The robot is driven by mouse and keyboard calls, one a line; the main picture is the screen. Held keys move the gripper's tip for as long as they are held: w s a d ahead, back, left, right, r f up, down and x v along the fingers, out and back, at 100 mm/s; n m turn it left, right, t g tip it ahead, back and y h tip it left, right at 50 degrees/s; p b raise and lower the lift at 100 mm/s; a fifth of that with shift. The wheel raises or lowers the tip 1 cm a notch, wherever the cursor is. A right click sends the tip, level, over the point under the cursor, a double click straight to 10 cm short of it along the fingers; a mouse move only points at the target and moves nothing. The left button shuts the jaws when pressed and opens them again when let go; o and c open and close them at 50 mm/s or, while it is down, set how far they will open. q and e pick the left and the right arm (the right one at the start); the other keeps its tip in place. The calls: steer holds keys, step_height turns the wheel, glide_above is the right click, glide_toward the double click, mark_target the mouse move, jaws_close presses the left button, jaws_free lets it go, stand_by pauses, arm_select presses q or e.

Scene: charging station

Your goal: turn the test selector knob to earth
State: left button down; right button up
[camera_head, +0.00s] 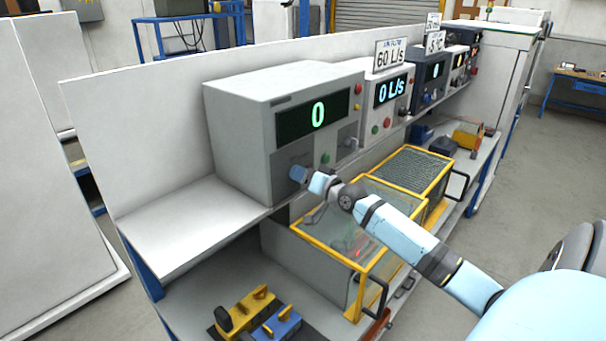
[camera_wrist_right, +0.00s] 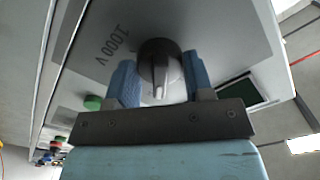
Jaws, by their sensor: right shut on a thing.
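The test selector knob (camera_wrist_right: 160,72) is a dark round knob with a light grey pointer bar, on the grey front panel of a tester box (camera_head: 238,139). A "1000 V" marking is printed on the panel beside it in the right wrist view. My right gripper (camera_wrist_right: 162,85) has its two blue fingers on either side of the knob, shut on it. In the head view the right gripper (camera_head: 298,173) is at the lower left of the box front and hides the knob. The box display (camera_head: 317,114) reads 0. No earth label is legible. My left gripper is not in view.
A green button (camera_head: 325,159) sits on the box front to the right of the gripper. Yellow-framed cages (camera_head: 330,240) lie below, under my right arm. The shelf left of the box (camera_head: 175,225) is bare.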

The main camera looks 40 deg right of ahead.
stand_by(0.4)
steer(key=o, duration=0.9)
steer(key=s+b, duration=0.1)
steer(key=s, duration=0.3)
steer(key=s+b, duration=0.1)
steer(key=s, duration=0.4)
steer(key=s+d+b, duration=0.1)
steer(key=s, duration=0.3)
steer(key=shift+s+d, duration=0.1)
steer(key=shift+s, duration=0.25)
